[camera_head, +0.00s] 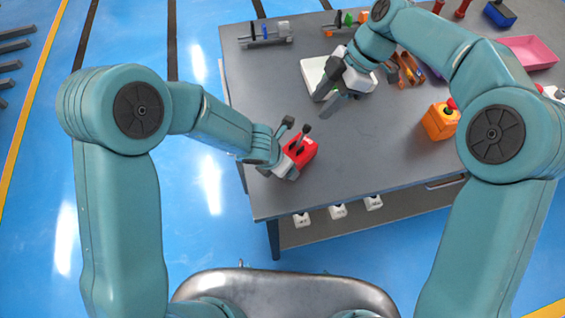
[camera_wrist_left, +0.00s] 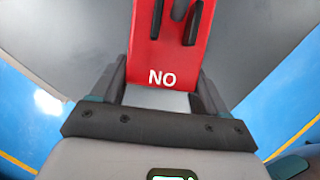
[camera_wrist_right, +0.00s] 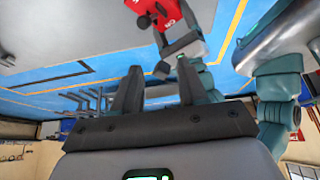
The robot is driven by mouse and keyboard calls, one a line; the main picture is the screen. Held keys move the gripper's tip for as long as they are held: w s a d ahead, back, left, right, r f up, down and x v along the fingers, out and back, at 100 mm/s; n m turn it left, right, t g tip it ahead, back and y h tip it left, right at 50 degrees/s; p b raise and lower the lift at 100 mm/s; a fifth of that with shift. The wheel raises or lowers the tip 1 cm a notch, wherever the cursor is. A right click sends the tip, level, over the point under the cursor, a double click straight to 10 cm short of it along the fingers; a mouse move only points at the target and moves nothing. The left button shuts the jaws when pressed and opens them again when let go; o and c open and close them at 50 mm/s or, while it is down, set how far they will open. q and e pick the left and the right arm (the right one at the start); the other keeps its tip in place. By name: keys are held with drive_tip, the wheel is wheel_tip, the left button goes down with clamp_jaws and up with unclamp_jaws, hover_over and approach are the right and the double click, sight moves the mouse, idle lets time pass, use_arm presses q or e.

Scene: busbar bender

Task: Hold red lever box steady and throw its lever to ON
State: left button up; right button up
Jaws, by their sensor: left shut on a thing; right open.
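The red lever box (camera_head: 304,151) is at the near left part of the grey table. My left gripper (camera_head: 284,160) is shut on it from the left. In the left wrist view the red box (camera_wrist_left: 168,50) lies between the fingers of my left gripper (camera_wrist_left: 163,80). White lettering reads ON upside down at its near end, and the dark lever (camera_wrist_left: 193,20) shows at the top, apart from the lettering. My right gripper (camera_head: 335,98) is open and empty, above and behind the box. The right wrist view also shows the red box (camera_wrist_right: 160,12), beyond the open right fingers (camera_wrist_right: 158,82).
A white tray (camera_head: 310,72) lies beneath my right gripper. An orange box with a red button (camera_head: 438,124) stands to the right. A pink bin (camera_head: 530,50) and a blue bin (camera_head: 500,14) are farther back. The grey table (camera_head: 365,160) is clear right of the red box.

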drive_tip(key=shift+c, duration=1.2)
drive_tip(key=shift+s+f, duration=0.1)
drive_tip(key=shift+f, duration=0.25)
drive_tip(key=c, duration=0.5)
drive_tip(key=f+m+y, duration=0.1)
drive_tip(key=s+f+m+g, duration=0.1)
drive_tip(key=s+d+f+m+g+y, duration=0.1)
drive_tip(key=f+m, duration=0.1)
drive_tip(key=shift+s+f+y, duration=0.1)
drive_tip(key=shift+s+y, duration=0.05)
drive_tip(key=shift+y, duration=0.15)
clamp_jaws()
drive_tip(key=d+f+m+t+y, duration=0.3)
drive_tip(key=m+t, duration=0.1)
drive_tip(key=m, duration=0.5)
drive_tip(key=d+f+m+t+y, duration=0.3)
drive_tip(key=m+t, duration=0.1)
drive_tip(key=m, duration=0.5)
drive_tip(key=d+f+m+t+y, duration=0.3)
drive_tip(key=f+m, duration=0.1)
drive_tip(key=m, duration=0.6)
drive_tip(key=shift+s+d+f+t+y, duration=0.1)
drive_tip(key=shift+s+t+y, duration=0.25)
drive_tip(key=shift+t+y, duration=0.05)
